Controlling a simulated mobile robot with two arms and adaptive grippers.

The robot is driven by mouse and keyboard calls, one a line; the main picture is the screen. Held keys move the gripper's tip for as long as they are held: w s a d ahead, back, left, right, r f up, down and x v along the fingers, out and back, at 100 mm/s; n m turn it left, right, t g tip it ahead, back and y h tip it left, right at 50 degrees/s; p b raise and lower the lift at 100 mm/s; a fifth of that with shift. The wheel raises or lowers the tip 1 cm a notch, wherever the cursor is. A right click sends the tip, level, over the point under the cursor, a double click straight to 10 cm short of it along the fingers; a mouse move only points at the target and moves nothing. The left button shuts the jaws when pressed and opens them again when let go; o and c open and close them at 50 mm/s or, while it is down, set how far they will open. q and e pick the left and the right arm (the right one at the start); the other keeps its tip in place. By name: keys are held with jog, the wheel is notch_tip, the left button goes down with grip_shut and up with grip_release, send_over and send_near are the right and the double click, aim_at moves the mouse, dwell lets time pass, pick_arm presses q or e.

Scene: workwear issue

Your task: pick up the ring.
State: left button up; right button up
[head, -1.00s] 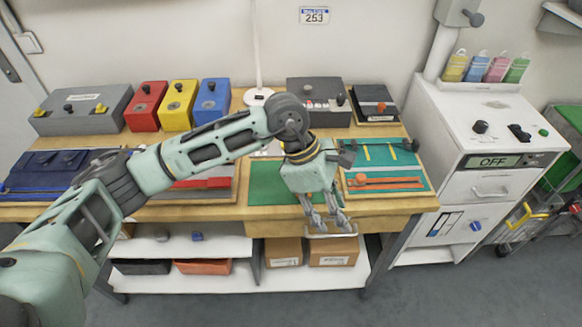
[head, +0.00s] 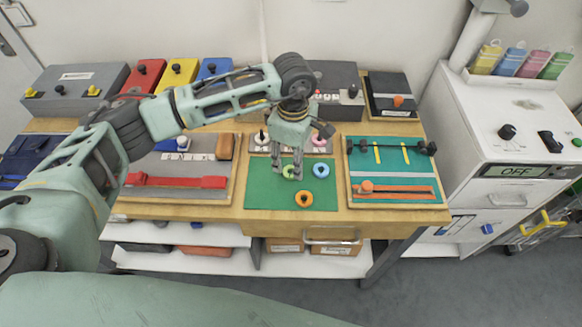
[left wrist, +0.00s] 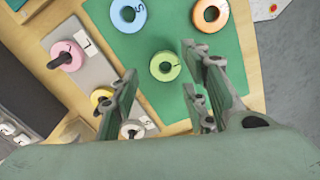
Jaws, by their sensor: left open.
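A lime-green ring (head: 289,173) lies flat on the green mat (head: 262,196); it also shows in the left wrist view (left wrist: 165,66), between the fingers. A blue ring (head: 321,170) and an orange ring (head: 304,199) lie on the same mat. A pink ring (left wrist: 68,55) is around a peg on the grey numbered board (left wrist: 84,66), and a yellow ring (left wrist: 103,97) shows there partly hidden by a finger. My left gripper (head: 288,169) is open and empty, pointing down over the lime-green ring. My right gripper is not in view.
A grey panel with a red bar (head: 172,181) is left of the mat; a teal board (head: 392,160) with an orange slider is to its right. Coloured boxes stand behind. The mat's front left is clear.

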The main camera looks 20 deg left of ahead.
pick_arm(q)
jog(key=shift+a+f+p, duration=0.15)
jog(key=shift+f+p, duration=0.15)
jog(key=shift+f, duration=1.15)
jog(key=shift+c, duration=0.4)
jog(key=c, duration=0.5)
jog(key=shift+w, duration=0.1)
jog(key=shift+c, duration=0.2)
